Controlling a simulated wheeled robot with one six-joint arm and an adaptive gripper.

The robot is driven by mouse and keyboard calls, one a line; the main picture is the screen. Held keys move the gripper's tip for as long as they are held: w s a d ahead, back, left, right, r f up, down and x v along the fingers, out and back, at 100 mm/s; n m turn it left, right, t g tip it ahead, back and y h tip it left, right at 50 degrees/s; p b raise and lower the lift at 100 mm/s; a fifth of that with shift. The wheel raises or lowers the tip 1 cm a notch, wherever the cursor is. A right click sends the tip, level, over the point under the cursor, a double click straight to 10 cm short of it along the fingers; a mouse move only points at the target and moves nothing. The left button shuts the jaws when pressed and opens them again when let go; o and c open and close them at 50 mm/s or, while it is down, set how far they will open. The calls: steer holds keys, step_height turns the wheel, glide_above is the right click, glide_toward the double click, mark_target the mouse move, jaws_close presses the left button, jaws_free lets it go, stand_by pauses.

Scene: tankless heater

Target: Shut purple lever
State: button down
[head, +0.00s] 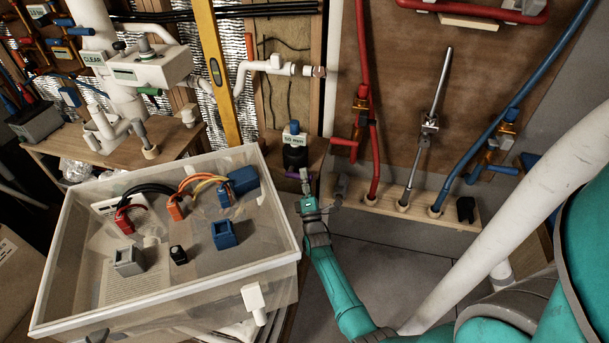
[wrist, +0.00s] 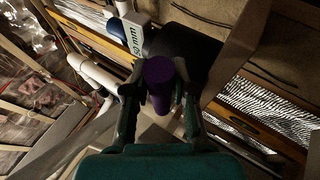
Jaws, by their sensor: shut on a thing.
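The purple lever (wrist: 158,82) is between the two fingers of my gripper (wrist: 160,100) in the wrist view, and they are shut on it. It belongs to a black fitting (head: 294,157) with a white "50 mm" label (head: 294,138) and a blue top, right of centre in the head view. The label also shows in the wrist view (wrist: 131,36). In the head view my gripper (head: 305,182) reaches up to the front of this fitting, and only a small bit of purple shows there. The lever's far end is hidden.
A clear, white-rimmed bin (head: 165,279) with electrical connectors stands left of my arm. Red (head: 363,60), grey (head: 434,95) and blue (head: 520,100) pipes rise from a wooden ledge (head: 455,218) on the right. A yellow level (head: 214,70) stands behind.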

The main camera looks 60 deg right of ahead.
steer(key=shift+a+f+m, duration=0.1)
steer(key=shift+f+m, duration=0.25)
steer(key=shift+m, duration=0.05)
steer(key=c, duration=1)
jaws_free()
steer(key=shift+o, duration=0.4)
steer(key=shift+h, duration=0.3)
steer(key=shift+r, duration=0.1)
steer(key=v, duration=1.2)
